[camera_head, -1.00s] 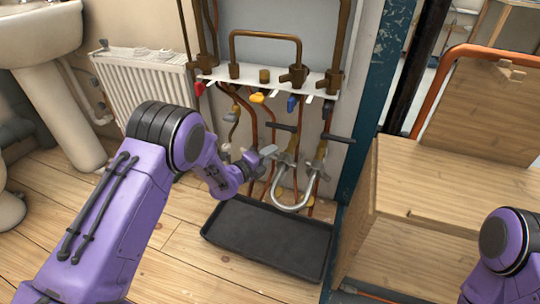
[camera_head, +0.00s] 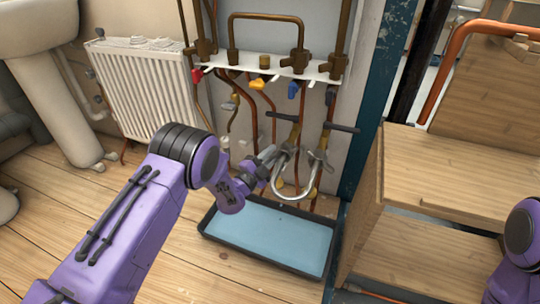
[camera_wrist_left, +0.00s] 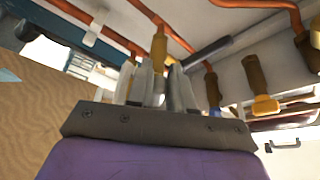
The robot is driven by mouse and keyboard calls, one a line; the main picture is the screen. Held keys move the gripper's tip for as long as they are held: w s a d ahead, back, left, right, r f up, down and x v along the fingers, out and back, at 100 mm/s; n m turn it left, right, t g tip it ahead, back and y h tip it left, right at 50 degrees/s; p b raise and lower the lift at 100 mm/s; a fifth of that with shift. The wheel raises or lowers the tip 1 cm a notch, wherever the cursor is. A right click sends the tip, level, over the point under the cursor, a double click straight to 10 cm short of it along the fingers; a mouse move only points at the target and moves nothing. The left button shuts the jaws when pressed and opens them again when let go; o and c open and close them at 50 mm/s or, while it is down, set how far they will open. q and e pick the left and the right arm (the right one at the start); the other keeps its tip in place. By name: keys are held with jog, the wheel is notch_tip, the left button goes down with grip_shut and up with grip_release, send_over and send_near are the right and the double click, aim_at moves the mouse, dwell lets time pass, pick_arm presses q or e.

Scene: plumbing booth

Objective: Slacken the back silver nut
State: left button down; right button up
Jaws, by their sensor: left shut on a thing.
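A silver U-shaped pipe (camera_head: 295,193) hangs below the valves, its two ends joined to upright brass pipes. A silver nut (camera_head: 319,160) sits at its right end. My left gripper (camera_head: 268,160) is at the left end, shut on the silver nut there; its fingers hide most of that nut. In the left wrist view the fingers (camera_wrist_left: 156,88) close around the metal just below a brass pipe (camera_wrist_left: 158,48). I cannot tell for sure which nut counts as the back one. My right gripper is out of view.
A black tray (camera_head: 215,238) holding blue water lies on the floor under the pipes. Dark bar handles (camera_head: 341,127) stick out above the pipe ends. A wooden shelf unit (camera_head: 450,180) stands right, a white radiator (camera_head: 145,85) left.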

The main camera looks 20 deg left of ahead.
pick_arm(q)
jog(key=shift+d+f+n, duration=0.1)
jog(key=shift+f+n, duration=0.05)
jog(key=shift+n, duration=0.25)
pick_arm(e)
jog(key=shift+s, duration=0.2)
pick_arm(q)
jog(key=c, duration=1.1)
grip_release()
jog(key=p+v, duration=0.3)
jog(key=v, duration=0.7)
jog(key=shift+s, duration=0.3)
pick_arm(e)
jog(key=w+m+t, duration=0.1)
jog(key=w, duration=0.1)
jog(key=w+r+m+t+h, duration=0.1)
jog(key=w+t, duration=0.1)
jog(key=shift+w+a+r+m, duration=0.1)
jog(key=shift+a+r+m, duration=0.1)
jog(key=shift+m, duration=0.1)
pick_arm(q)
jog(key=shift+f, duration=0.1)
